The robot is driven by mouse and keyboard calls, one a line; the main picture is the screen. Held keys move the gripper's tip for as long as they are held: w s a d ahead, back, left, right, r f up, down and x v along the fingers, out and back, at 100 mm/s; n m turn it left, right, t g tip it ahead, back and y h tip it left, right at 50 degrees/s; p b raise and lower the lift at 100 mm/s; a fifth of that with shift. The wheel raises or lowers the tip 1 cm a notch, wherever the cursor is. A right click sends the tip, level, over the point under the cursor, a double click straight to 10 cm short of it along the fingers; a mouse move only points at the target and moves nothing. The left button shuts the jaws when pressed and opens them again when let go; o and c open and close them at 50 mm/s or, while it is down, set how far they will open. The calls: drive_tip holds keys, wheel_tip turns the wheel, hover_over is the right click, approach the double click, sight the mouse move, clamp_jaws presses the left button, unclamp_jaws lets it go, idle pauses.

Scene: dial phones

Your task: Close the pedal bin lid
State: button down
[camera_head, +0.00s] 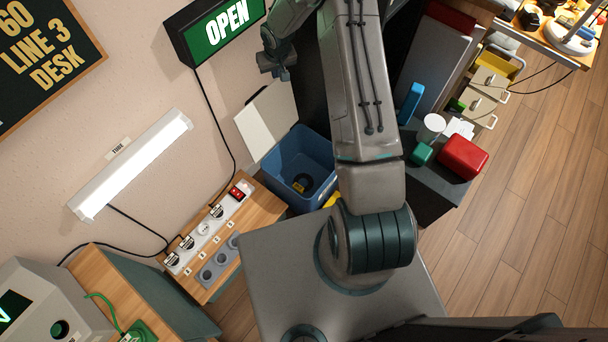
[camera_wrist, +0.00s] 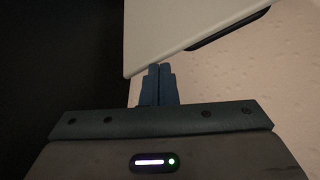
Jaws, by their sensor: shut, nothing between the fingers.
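The pedal bin (camera_head: 325,150) is a blue open-topped box against the wall, with dark and yellow items inside. Its white lid (camera_head: 262,122) stands raised, tilted back toward the wall. My gripper (camera_head: 281,75) is above the lid's upper right part in the head view, fingers shut and empty.
The lit OPEN sign (camera_head: 226,32) hangs on the wall near my gripper. A power strip (camera_head: 208,232) lies on a wooden top left of the bin. A dark cabinet with a red box (camera_head: 463,158) stands to the right. Wooden floor (camera_head: 520,190) is clear farther right.

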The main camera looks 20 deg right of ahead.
drive_tip(key=shift+f, duration=0.1)
drive_tip(key=shift+s+d+f+b, duration=0.6)
drive_tip(key=shift+s+d, duration=2)
drive_tip(key=shift+s, duration=1.4)
wheel_tip(320, 180, up, 7)
drive_tip(key=p, duration=0.5)
drive_tip(key=shift+s+d, duration=0.35)
drive_tip(key=shift+s, duration=0.05)
drive_tip(key=shift+r, duration=0.15)
